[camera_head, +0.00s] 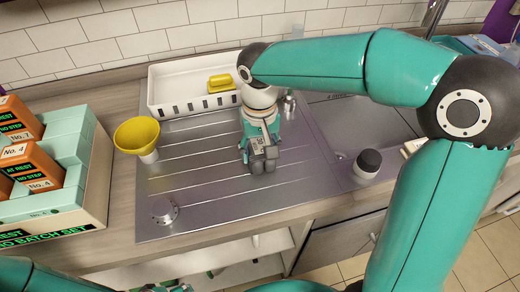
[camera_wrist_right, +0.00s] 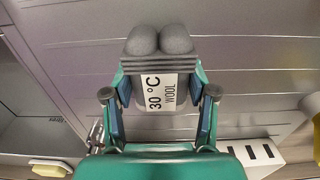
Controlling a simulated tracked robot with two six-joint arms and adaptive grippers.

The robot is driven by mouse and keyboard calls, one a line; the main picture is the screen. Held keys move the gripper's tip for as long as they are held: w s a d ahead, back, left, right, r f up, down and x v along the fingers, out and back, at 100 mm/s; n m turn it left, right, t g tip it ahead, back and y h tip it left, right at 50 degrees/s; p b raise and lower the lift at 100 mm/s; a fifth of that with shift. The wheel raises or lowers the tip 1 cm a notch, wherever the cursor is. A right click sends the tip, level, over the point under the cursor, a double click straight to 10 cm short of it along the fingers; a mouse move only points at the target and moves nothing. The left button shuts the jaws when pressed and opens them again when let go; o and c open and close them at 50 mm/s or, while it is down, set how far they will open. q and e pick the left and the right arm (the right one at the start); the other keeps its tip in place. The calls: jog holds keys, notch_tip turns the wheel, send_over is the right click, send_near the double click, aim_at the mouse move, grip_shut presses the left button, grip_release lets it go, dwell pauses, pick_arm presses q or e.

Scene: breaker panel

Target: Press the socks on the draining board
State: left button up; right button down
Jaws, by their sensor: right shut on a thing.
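A pair of grey socks (camera_head: 264,161) with a white label hangs in my right gripper (camera_head: 261,140) above the draining board (camera_head: 215,190). In the right wrist view, the socks (camera_wrist_right: 160,50) sit between the two fingers of my right gripper (camera_wrist_right: 160,88), and the label reads 30 °C WOOL. The gripper is shut on them, with the rounded ends pointing away from it. I cannot tell whether the socks touch the board. A small part of my left gripper (camera_head: 168,288) shows at the bottom edge of the head view; its jaws cannot be made out.
A white crate (camera_head: 157,103) with a yellow block (camera_head: 221,82) stands behind the board. A yellow funnel (camera_head: 137,134) stands at its left, and a round metal knob (camera_head: 163,211) at its front left. A dark-topped cylinder (camera_head: 368,161) stands right. A box of orange packs (camera_head: 85,210) is far left.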

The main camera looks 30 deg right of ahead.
aim_at(260, 148)
jog(key=shift+r+p, duration=1.95)
jog(key=shift+r, duration=0.75)
jog(key=shift+f, duration=0.1)
